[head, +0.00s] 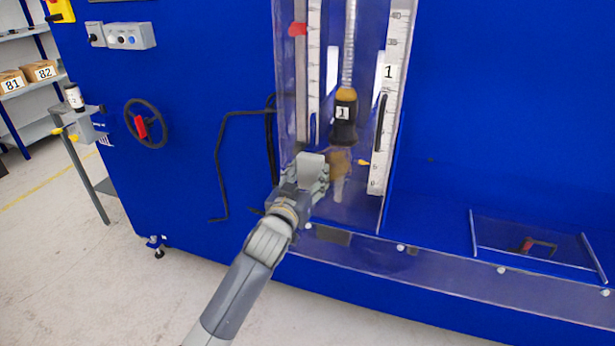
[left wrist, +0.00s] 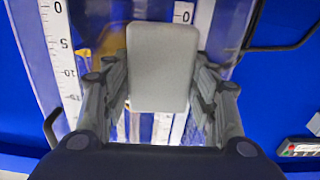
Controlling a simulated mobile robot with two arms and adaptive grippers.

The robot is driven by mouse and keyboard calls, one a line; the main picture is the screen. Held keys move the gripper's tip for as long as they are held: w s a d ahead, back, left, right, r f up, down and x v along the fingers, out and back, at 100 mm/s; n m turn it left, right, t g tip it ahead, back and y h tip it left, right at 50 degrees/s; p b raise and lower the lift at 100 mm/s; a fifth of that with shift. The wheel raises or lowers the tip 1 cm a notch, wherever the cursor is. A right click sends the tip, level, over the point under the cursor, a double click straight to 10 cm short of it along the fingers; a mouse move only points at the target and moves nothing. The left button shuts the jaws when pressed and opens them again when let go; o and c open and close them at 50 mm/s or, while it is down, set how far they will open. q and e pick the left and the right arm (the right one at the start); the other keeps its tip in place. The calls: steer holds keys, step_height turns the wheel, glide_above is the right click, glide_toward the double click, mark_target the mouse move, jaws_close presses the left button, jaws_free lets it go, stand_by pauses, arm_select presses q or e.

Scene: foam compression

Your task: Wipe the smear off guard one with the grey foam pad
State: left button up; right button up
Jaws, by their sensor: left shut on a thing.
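My left gripper (head: 318,172) is shut on the grey foam pad (head: 310,163), which fills the middle of the left wrist view (left wrist: 162,67) between the two fingers (left wrist: 163,98). The pad is in front of the lower left part of guard one (head: 352,212), a clear panel. I cannot tell whether it touches the panel. A brownish, see-through patch (head: 340,165), apparently the smear, shows just right of the pad in the head view. Part of a yellow-brown area (left wrist: 111,40) shows left of the pad in the left wrist view. My right gripper is out of view.
A black bent rod (head: 219,165) and a handwheel (head: 146,124) stick out at left. A clear cover (head: 490,228) lies at lower right. The blue panel at right is bare.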

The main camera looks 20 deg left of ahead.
arm_select(q)
steer(key=shift+w, duration=0.7)
steer(key=shift+d, duration=0.15)
